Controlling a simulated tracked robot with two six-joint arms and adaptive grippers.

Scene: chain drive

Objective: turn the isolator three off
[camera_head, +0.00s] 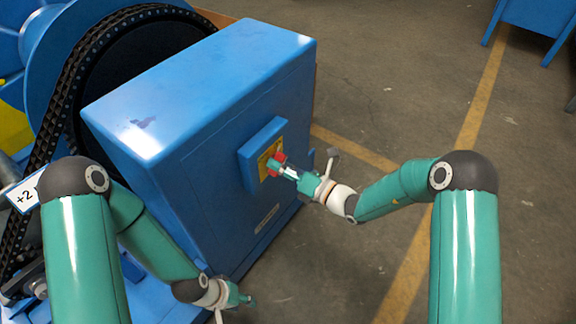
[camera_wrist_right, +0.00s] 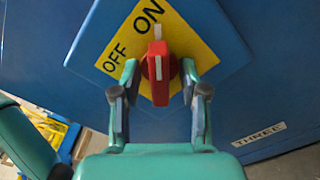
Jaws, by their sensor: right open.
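The isolator's red rotary handle (camera_wrist_right: 158,72) sits on a yellow plate (camera_wrist_right: 195,40) marked ON and OFF. Its white line points up towards ON; OFF is to the left. In the head view the red handle (camera_head: 275,162) is on the side of the blue housing. A label reading THREE (camera_wrist_right: 259,135) is below right of the plate in the wrist view. My right gripper (camera_wrist_right: 160,82) is open, with one finger on each side of the handle; contact cannot be told. It also shows in the head view (camera_head: 288,171). My left gripper (camera_head: 245,299) is low, away from the isolator; its fingers are too small to read.
The large blue housing (camera_head: 205,80) fills the middle, with a black chain (camera_head: 75,65) and wheel behind it at left. Open floor (camera_head: 390,100) with yellow lines lies to the right. Blue furniture (camera_head: 540,18) stands at back right.

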